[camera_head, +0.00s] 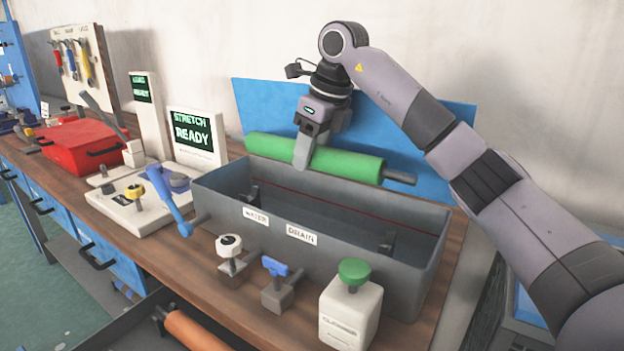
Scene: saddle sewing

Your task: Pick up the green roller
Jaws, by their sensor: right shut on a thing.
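The green roller (345,164) is a long green cylinder with a dark shaft end (400,177) showing at its right. It lies level, above the back edge of the grey trough and in front of the blue panel. My right gripper (305,152) points down from above and is shut on the roller left of its middle. The far finger is hidden behind the roller. I cannot tell whether the roller touches the trough rim. My left gripper is not in view.
The grey trough (380,268), labelled water and drain, stands open below the roller. A white knob (229,246), a blue valve (275,267) and a green-capped cleanser bottle (350,312) stand before it. Ready screens (195,140) and a red toolbox (82,146) are left. An orange roller (195,330) lies lower front.

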